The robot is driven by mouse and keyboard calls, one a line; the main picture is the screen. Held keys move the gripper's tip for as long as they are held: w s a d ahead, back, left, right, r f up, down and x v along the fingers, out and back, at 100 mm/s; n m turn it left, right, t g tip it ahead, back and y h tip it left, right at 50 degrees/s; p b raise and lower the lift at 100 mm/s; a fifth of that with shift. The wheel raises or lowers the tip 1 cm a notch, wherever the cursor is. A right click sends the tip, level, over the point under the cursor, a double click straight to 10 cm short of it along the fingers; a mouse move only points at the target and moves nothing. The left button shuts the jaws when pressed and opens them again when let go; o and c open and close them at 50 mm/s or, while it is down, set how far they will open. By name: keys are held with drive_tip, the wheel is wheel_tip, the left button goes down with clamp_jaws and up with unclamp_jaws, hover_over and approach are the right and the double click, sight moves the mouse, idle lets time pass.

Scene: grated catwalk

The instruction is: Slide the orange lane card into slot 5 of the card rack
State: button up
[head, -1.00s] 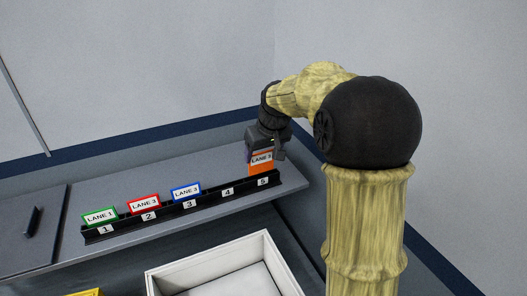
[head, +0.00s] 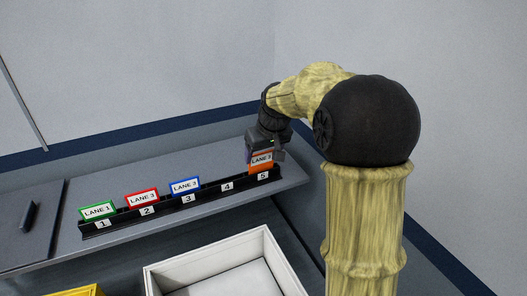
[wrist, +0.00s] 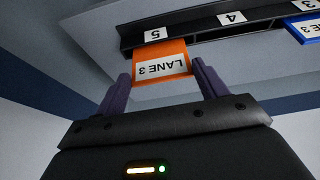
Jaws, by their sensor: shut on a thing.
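The orange lane card (head: 262,166) has a white label that seems to read LANE 3. It stands upright at slot 5 of the black card rack (head: 210,192), at the rack's right end. My gripper (head: 264,150) is above slot 5, shut on the card's upper part. In the wrist view the orange card (wrist: 161,62) lies between the two purple fingers (wrist: 162,82), and its far edge meets the rack (wrist: 190,32) beside the label 5. How deep the card sits in the slot is hidden.
A green card (head: 97,210), a red card (head: 141,198) and a blue card (head: 185,187) stand in slots 1, 2 and 3. Slot 4 (head: 227,186) is empty. A white open box (head: 155,281) and a yellow object (head: 80,291) are in front. A wall stands behind.

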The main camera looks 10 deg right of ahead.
drive_tip(key=shift+f+b, duration=0.5)
drive_tip(key=shift+f, duration=0.3)
drive_tip(key=o, duration=1.3)
drive_tip(key=shift+o, duration=0.2)
wheel_tip(320, 180, up, 8)
drive_tip(key=p, duration=0.6)
